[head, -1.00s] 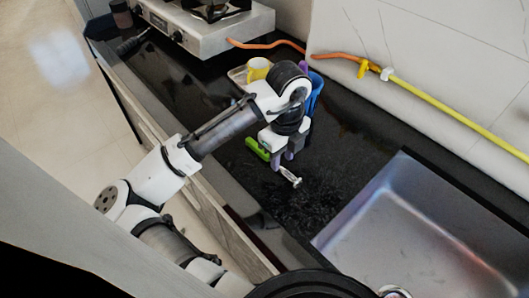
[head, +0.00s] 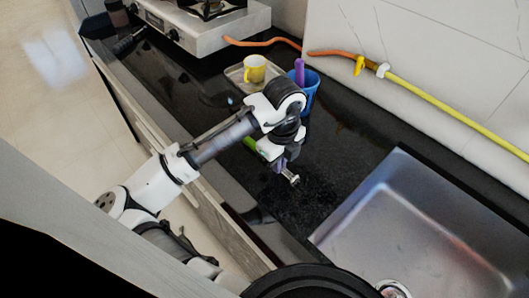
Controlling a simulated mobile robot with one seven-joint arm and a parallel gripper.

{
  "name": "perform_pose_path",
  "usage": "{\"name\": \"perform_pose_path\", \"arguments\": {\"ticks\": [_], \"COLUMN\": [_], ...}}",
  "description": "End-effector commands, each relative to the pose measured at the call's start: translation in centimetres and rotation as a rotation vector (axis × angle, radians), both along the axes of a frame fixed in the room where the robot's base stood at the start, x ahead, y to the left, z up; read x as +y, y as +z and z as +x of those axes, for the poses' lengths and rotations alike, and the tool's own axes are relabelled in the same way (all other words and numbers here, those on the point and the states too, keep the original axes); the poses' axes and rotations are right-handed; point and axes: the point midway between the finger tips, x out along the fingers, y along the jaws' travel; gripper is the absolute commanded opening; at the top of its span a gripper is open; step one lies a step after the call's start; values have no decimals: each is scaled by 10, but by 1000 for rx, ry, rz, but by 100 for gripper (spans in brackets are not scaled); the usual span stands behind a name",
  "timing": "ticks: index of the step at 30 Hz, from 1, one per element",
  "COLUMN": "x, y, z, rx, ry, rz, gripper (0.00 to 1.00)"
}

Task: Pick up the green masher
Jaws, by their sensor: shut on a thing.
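The green masher shows as a bit of green handle (head: 250,143) left of my gripper and a metal end (head: 292,179) at lower right. Its middle is hidden behind my gripper. My gripper (head: 280,166) points down at the dark counter and is shut on the masher, between the handle and the metal end. I cannot tell whether the masher is clear of the counter.
A metal sink (head: 400,225) lies to the right. Behind my arm stand a blue cup (head: 311,92) with a purple item (head: 299,71) in it, and a yellow mug (head: 255,69) on a tray (head: 236,74). A stove (head: 205,30) is at the back left.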

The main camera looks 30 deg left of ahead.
Motion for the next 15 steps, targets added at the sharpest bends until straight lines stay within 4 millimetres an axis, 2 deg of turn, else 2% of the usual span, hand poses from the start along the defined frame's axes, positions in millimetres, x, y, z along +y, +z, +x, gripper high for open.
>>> {"name": "perform_pose_path", "arguments": {"ticks": [8,11,15], "x": [0,0,0], "y": [7,18,44], "z": [0,1,1], "rx": [0,-2,-3], "ry": [0,0,-1], "rz": [1,2,2], "gripper": [0,0,0]}}
